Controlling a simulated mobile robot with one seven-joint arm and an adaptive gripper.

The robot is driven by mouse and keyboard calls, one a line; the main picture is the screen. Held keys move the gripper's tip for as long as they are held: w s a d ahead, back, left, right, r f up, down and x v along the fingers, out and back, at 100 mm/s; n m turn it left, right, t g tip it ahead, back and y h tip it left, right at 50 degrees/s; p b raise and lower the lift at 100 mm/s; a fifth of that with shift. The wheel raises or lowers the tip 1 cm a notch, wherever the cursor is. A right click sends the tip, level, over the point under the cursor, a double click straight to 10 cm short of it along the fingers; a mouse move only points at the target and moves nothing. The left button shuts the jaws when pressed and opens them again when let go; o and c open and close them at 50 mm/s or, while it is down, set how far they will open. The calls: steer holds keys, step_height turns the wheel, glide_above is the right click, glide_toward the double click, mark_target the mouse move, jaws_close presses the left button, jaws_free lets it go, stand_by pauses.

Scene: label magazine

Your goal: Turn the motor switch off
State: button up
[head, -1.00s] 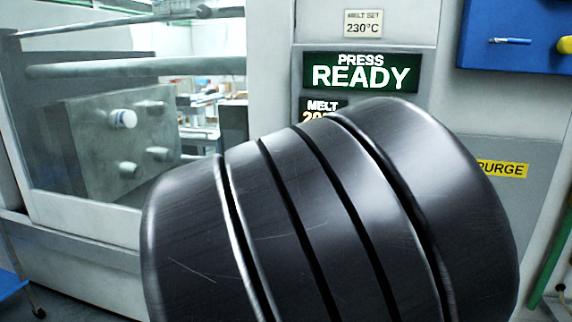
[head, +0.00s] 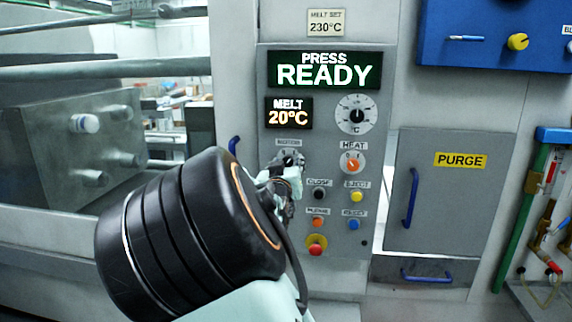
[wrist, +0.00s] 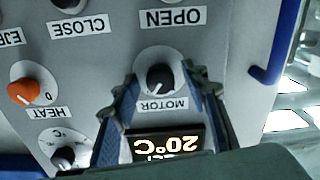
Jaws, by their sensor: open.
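The motor switch (wrist: 160,77) is a black rotary knob above the label "MOTOR" in the wrist view, where the panel appears upside down. My gripper (wrist: 162,82) is open, with one finger on each side of the knob. I cannot tell whether the fingers touch it or which way its pointer is set. In the head view my gripper (head: 284,178) is at the left side of the control panel, just below the motor label, and the switch (head: 289,158) is partly hidden there.
The panel carries the orange heat knob (head: 353,162), a temperature dial (head: 356,114), several push buttons and a red mushroom button (head: 315,244). The display (head: 324,70) reads "PRESS READY"; the melt display (head: 289,113) reads 20°C. A blue handle (wrist: 277,45) stands beside the panel.

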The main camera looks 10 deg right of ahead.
jaws_close()
steer(key=shift+n+p, duration=0.35)
steer(key=shift+n, duration=0.15)
steer(key=shift+r+n+p, duration=0.1)
steer(key=shift+n+p, duration=0.4)
steer(key=shift+n, duration=0.1)
steer(key=n+p, duration=0.2)
steer(key=n, duration=0.2)
steer(key=shift+p, duration=0.3)
steer(key=n+p, duration=0.1)
steer(key=n, duration=0.2)
steer(key=shift+n, duration=0.4)
steer(key=shift+n+g+p, duration=0.3)
steer(key=shift+n+p, duration=0.1)
steer(key=shift+n, duration=1.5)
